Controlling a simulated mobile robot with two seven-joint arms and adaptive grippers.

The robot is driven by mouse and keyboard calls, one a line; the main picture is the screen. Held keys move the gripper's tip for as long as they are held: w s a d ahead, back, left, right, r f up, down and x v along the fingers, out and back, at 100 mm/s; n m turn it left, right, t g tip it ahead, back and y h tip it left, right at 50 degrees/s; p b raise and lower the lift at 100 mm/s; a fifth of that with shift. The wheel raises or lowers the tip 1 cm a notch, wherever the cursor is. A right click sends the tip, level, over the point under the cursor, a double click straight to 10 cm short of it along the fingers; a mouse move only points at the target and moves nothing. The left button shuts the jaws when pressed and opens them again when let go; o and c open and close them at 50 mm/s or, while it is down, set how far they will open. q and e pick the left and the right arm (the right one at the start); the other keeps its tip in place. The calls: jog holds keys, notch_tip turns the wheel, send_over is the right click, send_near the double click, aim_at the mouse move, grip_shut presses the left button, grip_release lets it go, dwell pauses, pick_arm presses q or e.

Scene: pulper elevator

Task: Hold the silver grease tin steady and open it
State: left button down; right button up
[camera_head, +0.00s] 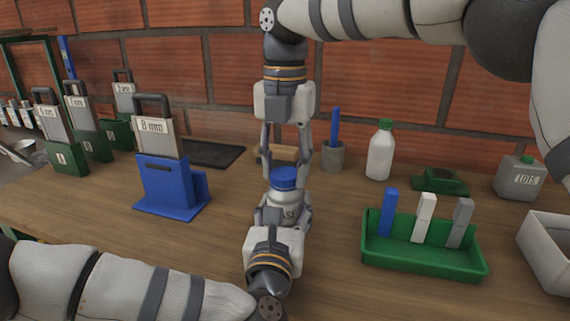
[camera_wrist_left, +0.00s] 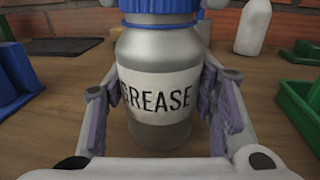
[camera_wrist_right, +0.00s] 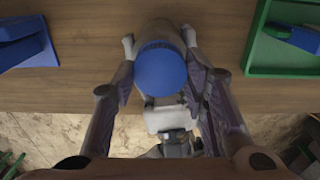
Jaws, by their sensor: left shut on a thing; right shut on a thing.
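The silver grease tin (camera_head: 287,203) stands upright on the wooden bench, with a blue lid (camera_head: 284,177) on its neck. Its white GREASE label faces the left wrist view (camera_wrist_left: 158,92). My left gripper (camera_head: 283,212) is shut around the tin's body from the front, one finger on each side. My right gripper (camera_head: 285,172) reaches down from above, its fingers on either side of the blue lid and shut on it. The lid's round top shows in the right wrist view (camera_wrist_right: 161,70). The lid sits at the top of the tin; whether it has turned cannot be told.
A blue holder (camera_head: 170,188) with an 8 mm plate stands left. A green tray (camera_head: 422,255) with upright blocks is right. Behind are a grey cup (camera_head: 332,156), a white bottle (camera_head: 380,152) and a grey can (camera_head: 518,178). A white bin (camera_head: 548,240) stands far right.

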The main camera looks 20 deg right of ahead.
aim_at(285, 172)
jog(key=shift+r, duration=0.1)
dwell(0.4)
jog(key=shift+r, duration=1)
jog(key=shift+r, duration=2)
pick_arm(q)
jog(key=c, duration=0.6)
grip_release()
